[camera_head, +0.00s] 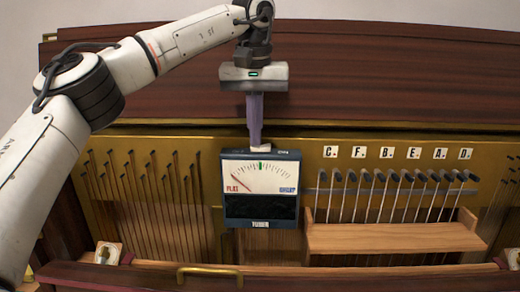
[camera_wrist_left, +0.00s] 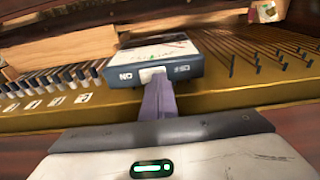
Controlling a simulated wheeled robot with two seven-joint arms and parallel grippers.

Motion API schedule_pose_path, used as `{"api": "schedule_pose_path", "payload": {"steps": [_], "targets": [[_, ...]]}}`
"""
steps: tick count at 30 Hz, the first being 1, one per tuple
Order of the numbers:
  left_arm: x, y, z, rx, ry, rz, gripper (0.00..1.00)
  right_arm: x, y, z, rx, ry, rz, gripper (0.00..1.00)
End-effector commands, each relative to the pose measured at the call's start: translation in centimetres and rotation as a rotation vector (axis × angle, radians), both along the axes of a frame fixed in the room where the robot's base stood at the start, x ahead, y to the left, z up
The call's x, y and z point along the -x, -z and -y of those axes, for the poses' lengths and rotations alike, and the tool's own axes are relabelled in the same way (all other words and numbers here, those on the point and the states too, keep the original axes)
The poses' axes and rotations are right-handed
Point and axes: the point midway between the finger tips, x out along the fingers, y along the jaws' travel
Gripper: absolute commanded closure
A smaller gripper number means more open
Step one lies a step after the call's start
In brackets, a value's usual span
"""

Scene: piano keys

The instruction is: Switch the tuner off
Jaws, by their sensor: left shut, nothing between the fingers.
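The tuner (camera_head: 260,208) is a dark blue box with a white dial, upright against the piano's brass rail. On its top edge sits a white switch (camera_head: 261,149), with ON lettered to its right in the head view. In the left wrist view the switch (camera_wrist_left: 152,75) lies between the ON and OFF letters. My left gripper (camera_head: 255,140) points down with its purple fingers shut and empty, tips right at the switch. The fingers (camera_wrist_left: 157,88) also show in the left wrist view; I cannot tell if they touch the switch. My right gripper is out of view.
Tuning pins with letter tiles (camera_head: 398,153) stand right of the tuner, above a wooden ledge (camera_head: 390,238). More pins (camera_head: 145,190) stand to the left. A brass handle (camera_head: 210,276) is at the front. The dark wooden panel (camera_head: 400,80) rises behind.

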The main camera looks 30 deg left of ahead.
Motion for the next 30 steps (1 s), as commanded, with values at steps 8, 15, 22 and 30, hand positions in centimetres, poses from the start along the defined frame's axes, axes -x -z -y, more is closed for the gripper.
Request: {"api": "schedule_pose_path", "payload": {"steps": [8,15,22,30], "targets": [[0.1,-0.9,0.1,0.0,0.002,-0.012,1.0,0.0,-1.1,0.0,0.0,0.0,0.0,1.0],[0.0,-2.6,0.1,0.0,0.001,-0.007,1.0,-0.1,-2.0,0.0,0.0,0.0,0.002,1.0],[0.0,-4.5,0.1,0.0,0.001,-0.006,1.0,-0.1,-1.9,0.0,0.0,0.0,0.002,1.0],[0.0,-6.5,0.0,0.0,0.001,-0.006,1.0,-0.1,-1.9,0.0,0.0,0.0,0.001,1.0]]}}
